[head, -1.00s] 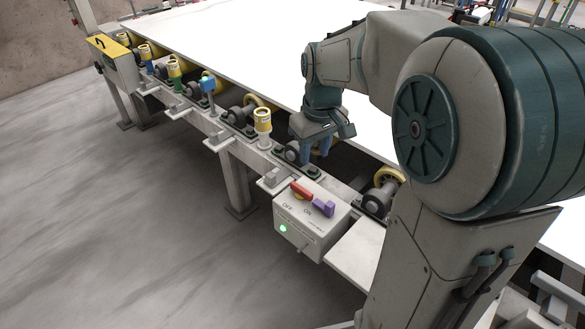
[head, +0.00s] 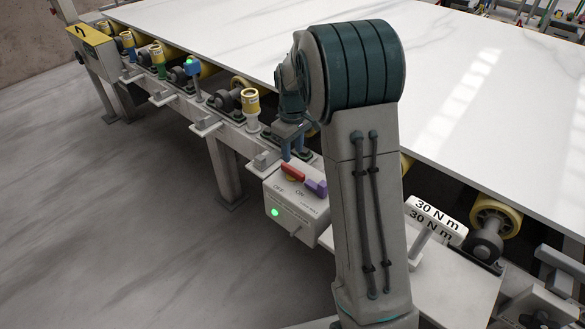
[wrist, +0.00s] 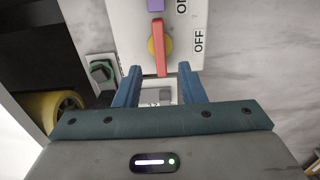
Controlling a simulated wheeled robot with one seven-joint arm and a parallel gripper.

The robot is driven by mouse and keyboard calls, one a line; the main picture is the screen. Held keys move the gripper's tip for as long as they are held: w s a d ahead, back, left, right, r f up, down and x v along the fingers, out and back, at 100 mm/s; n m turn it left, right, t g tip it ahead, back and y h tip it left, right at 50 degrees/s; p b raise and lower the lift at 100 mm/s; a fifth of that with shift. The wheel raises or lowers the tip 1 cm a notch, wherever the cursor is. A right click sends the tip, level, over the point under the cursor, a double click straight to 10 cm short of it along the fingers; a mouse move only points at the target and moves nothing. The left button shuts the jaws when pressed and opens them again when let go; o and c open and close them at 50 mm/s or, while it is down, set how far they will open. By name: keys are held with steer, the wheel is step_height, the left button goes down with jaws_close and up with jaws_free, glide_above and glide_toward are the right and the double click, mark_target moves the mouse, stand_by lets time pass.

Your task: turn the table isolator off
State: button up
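The isolator is a pale grey box (head: 290,207) on the front rail of the table, with OFF and ON labels and a lit green lamp (head: 275,212). On top is a red handle (head: 293,173) over a yellow disc, with a purple block (head: 316,187) at one end. In the wrist view the red handle (wrist: 160,52) runs lengthwise away from my gripper, its far end by the purple block (wrist: 156,5). My gripper (wrist: 158,82) is open, its blue fingers either side of the handle's near end, with no clear contact. In the head view my gripper (head: 294,152) is just behind the box, partly hidden by my arm.
A large white slab (head: 400,80) lies on rollers behind the rail. Yellow, green and blue fittings, including a yellow-topped post (head: 251,105), line the rail to the left. A "30 N m" tag (head: 435,220) stands at right. The floor in front is clear.

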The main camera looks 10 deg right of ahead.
mark_target(293, 169)
step_height(293, 169, down, 7)
steer(key=shift+r+b, duration=0.1)
steer(key=shift+b, duration=0.2)
jaws_close()
